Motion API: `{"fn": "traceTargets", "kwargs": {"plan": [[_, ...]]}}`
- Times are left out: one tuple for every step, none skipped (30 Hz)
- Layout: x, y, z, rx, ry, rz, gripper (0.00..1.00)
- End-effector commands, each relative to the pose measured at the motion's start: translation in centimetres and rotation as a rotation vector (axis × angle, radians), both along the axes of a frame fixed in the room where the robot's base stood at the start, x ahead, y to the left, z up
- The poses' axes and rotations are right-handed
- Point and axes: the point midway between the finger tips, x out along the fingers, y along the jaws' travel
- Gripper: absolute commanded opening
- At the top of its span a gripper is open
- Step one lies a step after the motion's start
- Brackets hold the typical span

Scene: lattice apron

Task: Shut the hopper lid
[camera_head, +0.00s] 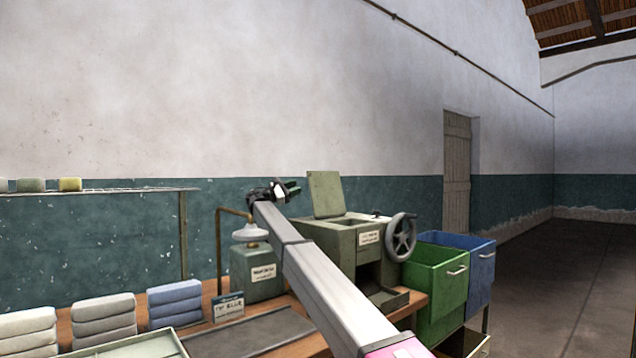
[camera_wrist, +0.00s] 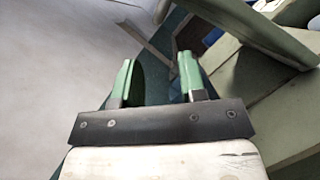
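The hopper lid (camera_head: 325,193) is a flat pale green panel, standing nearly upright at the back left of the green hopper machine (camera_head: 328,240). The hopper mouth (camera_head: 352,222) shows open beside it. My gripper (camera_head: 291,188) is left of the lid, near its height in the picture; I cannot tell the depth gap. In the wrist view my gripper (camera_wrist: 157,68) has two green fingers spread apart with nothing between them. Pale green panels and edges fill the right of that view, apart from the fingers; I cannot tell which is the lid. My arm hides part of the machine's left side.
A handwheel (camera_head: 400,238) is on the machine's right. A green bin (camera_head: 436,275) and a blue bin (camera_head: 480,272) stand further right. A green box with a lamp-like top (camera_head: 256,270), a sign (camera_head: 229,308) and folded cloth stacks (camera_head: 175,303) are on the bench at left.

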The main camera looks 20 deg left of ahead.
Motion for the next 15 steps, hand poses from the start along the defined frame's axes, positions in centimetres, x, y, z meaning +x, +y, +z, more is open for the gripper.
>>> {"fn": "traceTargets", "kwargs": {"plan": [[0.3,-0.4,0.2,0.001,0.0,0.0,0.38],[0.5,-0.6,0.3,0.001,0.0,0.0,0.38],[0.8,-0.9,0.4,0.002,0.0,0.0,0.38],[1.1,-1.2,0.5,0.001,0.0,0.001,0.38],[1.4,-1.5,0.7,0.002,-0.001,0.001,0.38],[1.8,-1.9,0.9,0.002,-0.001,0.001,0.38],[2.2,-2.3,1.0,0.002,-0.001,0.001,0.38],[2.5,-2.7,1.2,0.002,0.0,0.001,0.38],[3.0,-3.2,1.4,0.002,-0.001,0.0,0.38],[3.4,-3.6,1.5,0.002,0.0,0.001,0.38],[3.7,-3.9,1.7,0.002,-0.001,0.001,0.38],[4.2,-4.4,1.9,0.002,-0.001,0.001,0.38],[4.6,-4.8,2.1,0.002,-0.001,0.001,0.38],[4.9,-5.2,2.2,0.002,-0.001,0.001,0.38],[5.4,-5.6,2.4,0.002,0.0,0.001,0.38]]}}
